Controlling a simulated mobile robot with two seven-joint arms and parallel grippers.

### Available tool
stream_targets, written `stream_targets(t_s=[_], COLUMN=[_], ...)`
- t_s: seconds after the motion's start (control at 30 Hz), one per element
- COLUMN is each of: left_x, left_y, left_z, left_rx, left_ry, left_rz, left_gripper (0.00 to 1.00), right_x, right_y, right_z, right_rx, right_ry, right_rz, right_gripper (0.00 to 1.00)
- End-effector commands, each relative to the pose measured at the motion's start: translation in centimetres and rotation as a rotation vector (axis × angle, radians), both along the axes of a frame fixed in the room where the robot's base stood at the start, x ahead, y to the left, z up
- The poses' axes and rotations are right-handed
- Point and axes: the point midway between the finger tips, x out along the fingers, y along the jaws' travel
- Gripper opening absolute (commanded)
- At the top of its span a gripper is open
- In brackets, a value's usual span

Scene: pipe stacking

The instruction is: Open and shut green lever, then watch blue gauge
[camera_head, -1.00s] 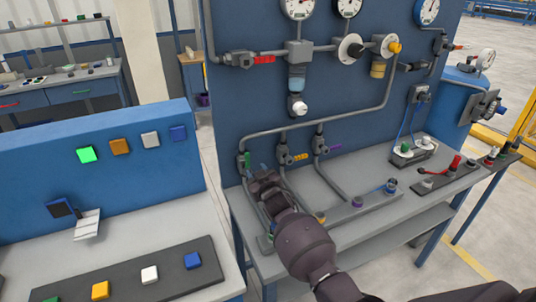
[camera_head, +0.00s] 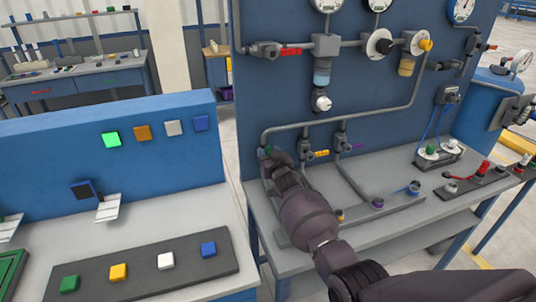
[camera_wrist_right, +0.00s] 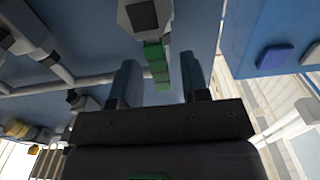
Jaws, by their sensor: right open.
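The green lever (camera_head: 264,151) is on the leftmost valve of the blue panel, mostly hidden behind my right gripper (camera_head: 277,160) in the head view. In the right wrist view the green lever (camera_wrist_right: 158,65) hangs from a grey valve body, and its end lies between the two fingertips of my right gripper (camera_wrist_right: 158,72). The fingers are open, with a gap on each side of the lever. The blue gauge (camera_head: 462,9) is at the top right of the panel, cut by the frame edge. My left gripper is not in view.
Valves with an orange lever (camera_head: 322,154) and a purple lever (camera_head: 357,147) stand just right. A red-handled valve (camera_head: 290,51) is higher up. A bench with coloured buttons (camera_head: 166,261) is at left. Pipes run close around the gripper.

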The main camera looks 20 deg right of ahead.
Motion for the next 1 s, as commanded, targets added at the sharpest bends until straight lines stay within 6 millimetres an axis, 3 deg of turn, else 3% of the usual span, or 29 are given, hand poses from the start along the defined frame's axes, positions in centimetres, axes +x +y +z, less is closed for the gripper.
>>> stream_targets(t_s=[0.5,0.8,1.0], left_x=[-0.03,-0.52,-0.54], left_y=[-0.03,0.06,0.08], left_z=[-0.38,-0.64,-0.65], left_rx=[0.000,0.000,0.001], left_ry=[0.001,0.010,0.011], left_rz=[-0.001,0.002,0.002], left_gripper=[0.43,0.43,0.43], right_x=[1.11,1.10,1.10], right_y=[0.09,0.09,0.09], right_z=[0.01,0.01,0.00], right_rx=[0.000,0.000,0.000], right_ry=[0.000,0.000,0.000], right_rz=[0.001,0.001,0.001], right_gripper=[0.41,0.00,0.00])
